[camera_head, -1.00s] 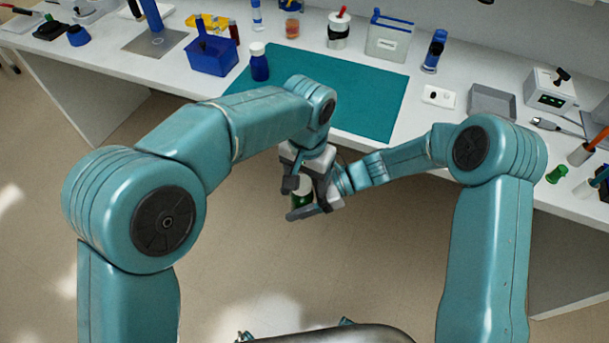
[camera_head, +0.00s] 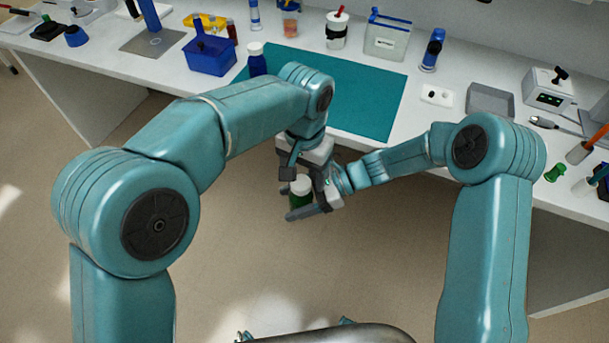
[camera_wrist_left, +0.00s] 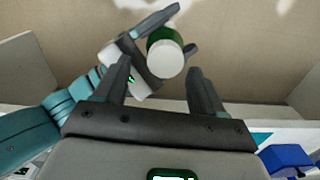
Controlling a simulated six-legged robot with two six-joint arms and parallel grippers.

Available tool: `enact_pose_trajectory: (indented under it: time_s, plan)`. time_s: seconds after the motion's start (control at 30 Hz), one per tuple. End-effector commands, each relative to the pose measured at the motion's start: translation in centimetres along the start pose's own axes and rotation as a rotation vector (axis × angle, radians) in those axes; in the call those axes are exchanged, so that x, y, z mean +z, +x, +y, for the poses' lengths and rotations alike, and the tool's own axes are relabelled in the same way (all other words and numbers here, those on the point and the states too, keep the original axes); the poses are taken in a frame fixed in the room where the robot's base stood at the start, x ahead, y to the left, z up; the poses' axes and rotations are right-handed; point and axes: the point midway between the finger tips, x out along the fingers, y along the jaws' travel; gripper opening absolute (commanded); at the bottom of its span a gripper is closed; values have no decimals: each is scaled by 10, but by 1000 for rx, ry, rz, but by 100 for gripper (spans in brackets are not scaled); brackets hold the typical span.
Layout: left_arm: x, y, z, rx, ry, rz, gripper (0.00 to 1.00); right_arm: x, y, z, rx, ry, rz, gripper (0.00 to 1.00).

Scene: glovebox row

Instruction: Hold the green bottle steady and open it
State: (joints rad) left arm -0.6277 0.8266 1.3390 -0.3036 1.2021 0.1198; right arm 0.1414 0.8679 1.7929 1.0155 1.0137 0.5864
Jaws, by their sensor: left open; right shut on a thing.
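The green bottle (camera_head: 298,201) with a white cap (camera_head: 301,185) is held in the air in front of the bench. My right gripper (camera_head: 310,207) is shut on its body from the side. In the left wrist view, the round white cap (camera_wrist_left: 165,60) faces the camera and the green body (camera_wrist_left: 161,37) shows behind it. My left gripper (camera_wrist_left: 159,73) is open, and the cap appears between and beyond its fingertips. In the head view, the left gripper (camera_head: 304,176) is just above the bottle and apart from it, as far as I can see.
The bench has a teal mat (camera_head: 368,99), partly hidden by my left arm. A blue bottle with a white cap (camera_head: 257,62), a blue bin (camera_head: 210,55), a grey tray (camera_head: 490,101) and a small green object (camera_head: 553,173) stand there. Open floor lies below the bottle.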

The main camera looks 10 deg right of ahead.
Motion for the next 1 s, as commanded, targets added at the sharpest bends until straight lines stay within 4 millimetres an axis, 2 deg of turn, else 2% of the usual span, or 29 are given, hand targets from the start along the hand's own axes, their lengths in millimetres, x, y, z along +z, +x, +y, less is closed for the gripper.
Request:
enact_pose_trajectory:
  time_s: [0.1, 0.27, 0.5, 0.57, 0.67, 1.0]
  plan:
    - [0, -16, 1, 0, 0, 1, 70, 0, 0, 0, 0, 0, 0, 0]
    - [0, -26, 0, 0, 10, 0, 65, 0, 0, 0, 0, 0, 0, 0]
    - [4, -54, -3, -13, 244, -1, 65, 0, 0, 0, 0, 0, 0, 0]
    - [6, -56, -4, -14, 279, -3, 65, 0, 0, 0, 0, 0, 0, 0]
    - [6, -47, -4, -15, 297, -7, 65, 0, 0, 0, 0, 0, 0, 0]
    - [7, 8, -5, -14, 294, -8, 65, 0, 0, 0, 0, 0, 0, 0]
